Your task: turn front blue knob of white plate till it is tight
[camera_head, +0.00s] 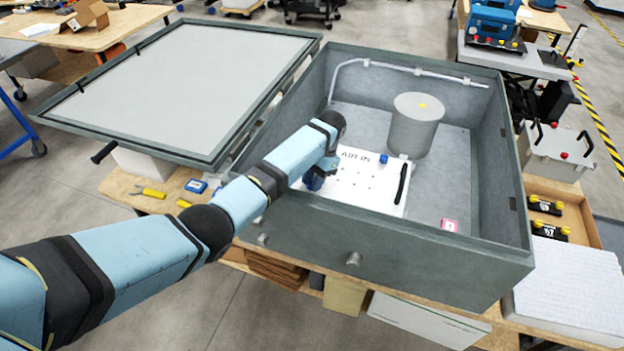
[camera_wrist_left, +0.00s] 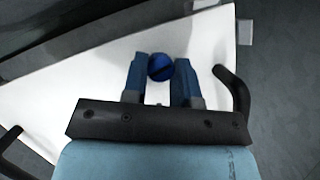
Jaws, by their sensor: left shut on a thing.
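The white plate (camera_head: 365,184), marked "AIR IN", lies inside the grey open case. A blue knob (camera_head: 383,158) shows at its far edge in the head view. My left gripper (camera_head: 314,181) is over the near left part of the plate. In the left wrist view, the front blue knob (camera_wrist_left: 160,67), with a dark slot, sits between the two blue fingers of my left gripper (camera_wrist_left: 160,76), which is shut on it. In the head view this knob is hidden behind the gripper. My right gripper is not in view.
The grey case (camera_head: 400,262) has raised walls around the plate. A grey cylinder (camera_head: 412,130) and a pale pipe (camera_head: 420,72) are inside it. A black handle (camera_head: 402,183) stands on the plate's right side. The open lid (camera_head: 185,85) lies to the left.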

